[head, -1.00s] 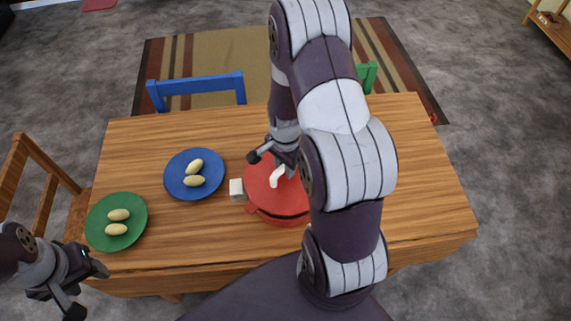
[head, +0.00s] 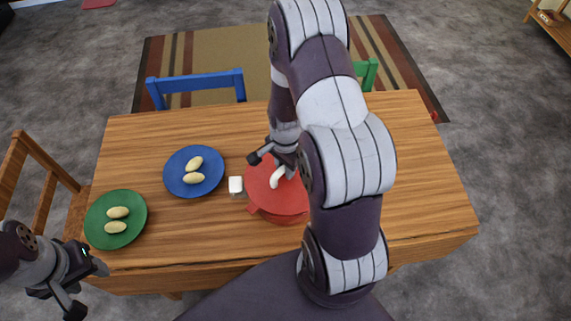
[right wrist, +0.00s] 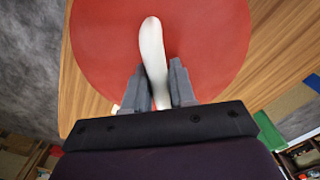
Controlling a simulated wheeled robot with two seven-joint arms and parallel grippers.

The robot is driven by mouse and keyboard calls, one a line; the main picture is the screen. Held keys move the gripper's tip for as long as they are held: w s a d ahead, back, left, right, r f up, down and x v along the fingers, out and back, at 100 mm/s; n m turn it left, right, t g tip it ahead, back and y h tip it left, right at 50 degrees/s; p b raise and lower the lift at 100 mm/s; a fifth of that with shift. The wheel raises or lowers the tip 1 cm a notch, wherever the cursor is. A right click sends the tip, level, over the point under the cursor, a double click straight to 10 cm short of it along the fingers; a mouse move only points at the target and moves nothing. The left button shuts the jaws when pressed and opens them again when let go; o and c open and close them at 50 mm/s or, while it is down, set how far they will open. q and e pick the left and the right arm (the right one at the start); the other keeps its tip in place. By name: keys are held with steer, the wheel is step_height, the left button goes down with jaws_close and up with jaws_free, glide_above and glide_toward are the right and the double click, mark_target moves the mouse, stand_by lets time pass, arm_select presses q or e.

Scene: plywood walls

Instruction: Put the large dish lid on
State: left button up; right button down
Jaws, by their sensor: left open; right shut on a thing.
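The red lid (head: 266,182) with a white handle (head: 279,177) sits over the red dish (head: 279,218) at the middle of the table. Part of both is hidden behind my right arm. My right gripper (head: 272,158) is at the lid, shut on its white handle. In the right wrist view, the handle (right wrist: 152,60) stands between the fingers of my right gripper (right wrist: 158,88), with the red lid (right wrist: 205,45) beyond. Whether the lid rests fully on the dish cannot be told. My left gripper (head: 84,290) is open and empty at the lower left, off the table's front edge.
A white block (head: 236,185) stands just left of the dish. A blue plate (head: 172,181) and a green plate (head: 97,229), each with two pale oval pieces, lie to the left on the wooden table (head: 430,190). The table's right side is clear. Chairs stand around.

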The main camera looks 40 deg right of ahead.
steer(key=shift+f, duration=0.3)
steer(key=shift+w+f, duration=0.1)
steer(key=shift+f, duration=0.3)
steer(key=shift+f, duration=0.3)
stand_by(0.5)
steer(key=c, duration=0.8)
jaws_free()
steer(key=shift+c, duration=0.2)
step_height(320, 180, up, 13)
steer(key=shift+f+b, duration=0.15)
steer(key=shift+b, duration=0.3)
